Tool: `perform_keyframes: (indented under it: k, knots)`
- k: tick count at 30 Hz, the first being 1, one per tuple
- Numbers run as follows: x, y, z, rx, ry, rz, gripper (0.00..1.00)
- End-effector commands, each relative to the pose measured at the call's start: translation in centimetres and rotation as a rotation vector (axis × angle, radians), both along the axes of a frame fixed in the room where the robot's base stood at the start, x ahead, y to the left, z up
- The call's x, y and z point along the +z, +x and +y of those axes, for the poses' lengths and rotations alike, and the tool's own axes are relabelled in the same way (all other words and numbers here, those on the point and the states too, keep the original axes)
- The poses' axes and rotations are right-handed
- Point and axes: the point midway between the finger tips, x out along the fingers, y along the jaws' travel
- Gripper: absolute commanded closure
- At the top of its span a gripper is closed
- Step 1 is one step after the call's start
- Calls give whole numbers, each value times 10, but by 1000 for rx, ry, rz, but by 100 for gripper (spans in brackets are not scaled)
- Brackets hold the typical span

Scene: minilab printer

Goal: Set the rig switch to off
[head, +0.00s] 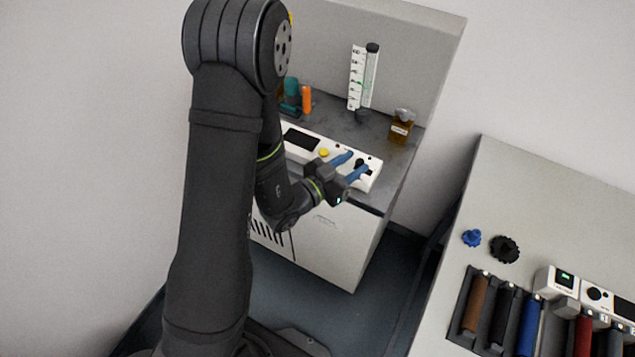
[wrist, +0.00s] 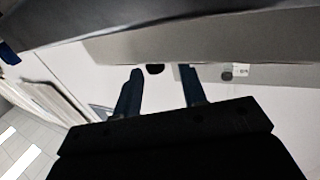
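A white control panel (head: 302,153) lies along the front of the grey bench unit. It carries a dark display (head: 300,140), a yellow button (head: 324,153) and a black knob (head: 360,163), which looks like the rig switch. My gripper (head: 358,160) is at the panel's right end with its blue fingers apart, one on each side of the knob. In the wrist view my gripper (wrist: 160,69) is open, and a dark rounded part (wrist: 155,69) shows between the fingertips. I cannot tell whether the fingers touch it, or which setting it points to.
Behind the panel stand an orange cylinder (head: 307,99), a graduated white column (head: 356,78) and an amber bottle (head: 401,126). At the right, a separate bench holds a rack of coloured rollers (head: 500,318) and two small gears (head: 504,249). A floor gap separates the benches.

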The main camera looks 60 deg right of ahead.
Motion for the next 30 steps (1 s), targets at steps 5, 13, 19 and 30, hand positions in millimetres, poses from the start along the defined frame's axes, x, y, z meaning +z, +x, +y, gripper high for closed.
perform_keyframes:
  k: [5, 13, 19, 30]
  knots:
    - [0, 16, 36, 5, 4, 2, 62]
    - [-1, 35, 81, 6, 3, 1, 62]
    - [0, 46, 108, 6, 3, 1, 62]
    - [0, 57, 136, 4, 0, -1, 62]
